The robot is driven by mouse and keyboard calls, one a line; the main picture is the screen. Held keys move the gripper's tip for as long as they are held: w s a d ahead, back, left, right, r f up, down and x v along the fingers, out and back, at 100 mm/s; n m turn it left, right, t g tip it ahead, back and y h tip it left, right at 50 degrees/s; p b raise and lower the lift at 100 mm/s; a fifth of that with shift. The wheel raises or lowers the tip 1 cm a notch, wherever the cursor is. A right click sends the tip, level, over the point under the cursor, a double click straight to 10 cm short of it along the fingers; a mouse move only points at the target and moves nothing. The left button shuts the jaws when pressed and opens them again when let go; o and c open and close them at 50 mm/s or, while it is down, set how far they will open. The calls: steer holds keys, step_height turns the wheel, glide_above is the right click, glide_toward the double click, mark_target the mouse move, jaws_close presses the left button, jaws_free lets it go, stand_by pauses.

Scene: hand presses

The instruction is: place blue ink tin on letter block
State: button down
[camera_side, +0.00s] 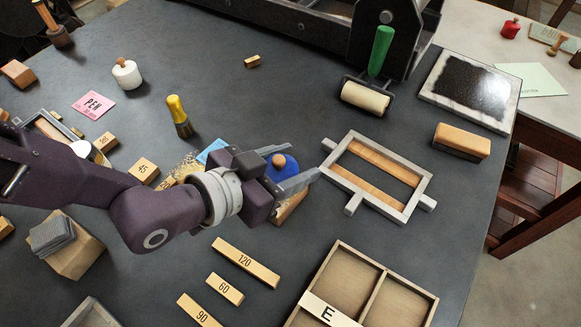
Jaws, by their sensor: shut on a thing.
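The blue ink tin (287,170) is a round blue tin with an orange-brown knob on top, near the middle of the view. My gripper (299,177) is shut on it, with its two grey fingers along the tin's sides. A wooden block (291,207) shows partly below the fingers and the tin. It may be the letter block, but no letter is visible on it. I cannot tell whether the tin touches this block or is above it. My gripper and arm hide part of both.
A grey frame with wooden bars (378,177) lies just right of my gripper. A compartment tray (432,298) marked E is at the front. Numbered wooden bars (246,262) lie nearer the front. A green-handled roller (366,96) and a yellow-handled brush (178,115) stand behind.

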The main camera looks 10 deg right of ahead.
steer(key=shift+f, duration=0.7)
steer(key=shift+f, duration=0.1)
steer(key=c, duration=0.6)
jaws_free()
steer(key=shift+c, duration=0.2)
steer(key=shift+s+a+r, duration=0.2)
steer(key=shift+a+r, duration=0.05)
steer(key=shift+a, duration=0.05)
steer(key=v, duration=1.1)
steer(key=shift+a, duration=0.1)
